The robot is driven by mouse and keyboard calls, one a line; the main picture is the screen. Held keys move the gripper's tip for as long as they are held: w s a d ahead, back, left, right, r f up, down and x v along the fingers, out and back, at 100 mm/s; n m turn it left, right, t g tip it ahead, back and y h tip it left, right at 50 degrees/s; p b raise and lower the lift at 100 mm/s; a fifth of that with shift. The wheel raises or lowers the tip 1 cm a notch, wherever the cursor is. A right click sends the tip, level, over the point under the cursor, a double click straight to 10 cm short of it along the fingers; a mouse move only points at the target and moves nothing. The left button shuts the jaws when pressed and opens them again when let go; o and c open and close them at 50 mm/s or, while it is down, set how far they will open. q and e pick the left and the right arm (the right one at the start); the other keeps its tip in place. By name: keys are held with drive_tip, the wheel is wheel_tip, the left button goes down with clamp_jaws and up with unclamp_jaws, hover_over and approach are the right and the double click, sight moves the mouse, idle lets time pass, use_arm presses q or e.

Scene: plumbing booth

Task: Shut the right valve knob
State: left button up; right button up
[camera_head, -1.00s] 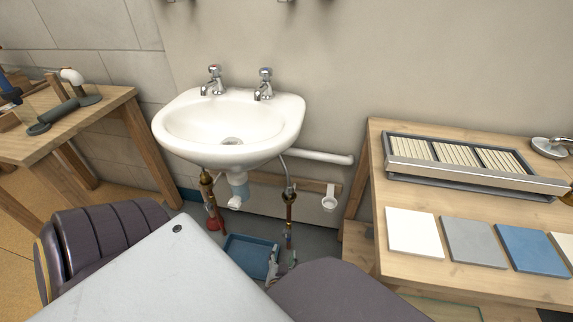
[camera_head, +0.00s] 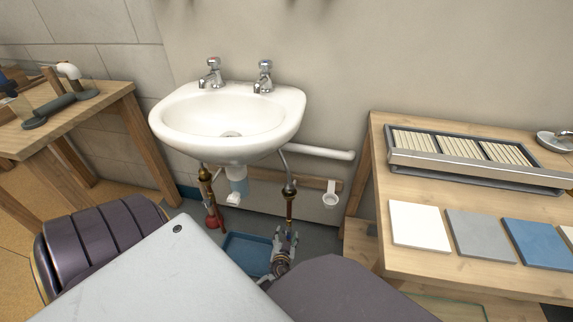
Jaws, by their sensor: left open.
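Under the white sink (camera_head: 228,122), a copper pipe with a brass fitting (camera_head: 289,191) runs down on the right. A right valve knob cannot be made out clearly; the lower end of this pipe is behind or beside my left gripper. My left gripper (camera_head: 287,236) is small in view, low under the sink, fingers pointing up. It is open, close to the lower end of the right pipe; I cannot tell whether it touches. A red knob-like part (camera_head: 211,221) shows low on the left pipe. My right gripper is out of view.
A blue tray (camera_head: 238,247) lies on the floor below the sink, beside my gripper. A white waste trap (camera_head: 236,186) hangs between the pipes. A wooden bench with tiles (camera_head: 420,226) stands right, and another workbench (camera_head: 118,98) stands left.

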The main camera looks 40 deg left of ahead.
sight(286, 233)
use_arm(q)
drive_tip(key=shift+b+x, duration=0.35)
drive_tip(key=shift+x, duration=1.2)
drive_tip(key=c, duration=1)
drive_tip(key=shift+c, duration=0.2)
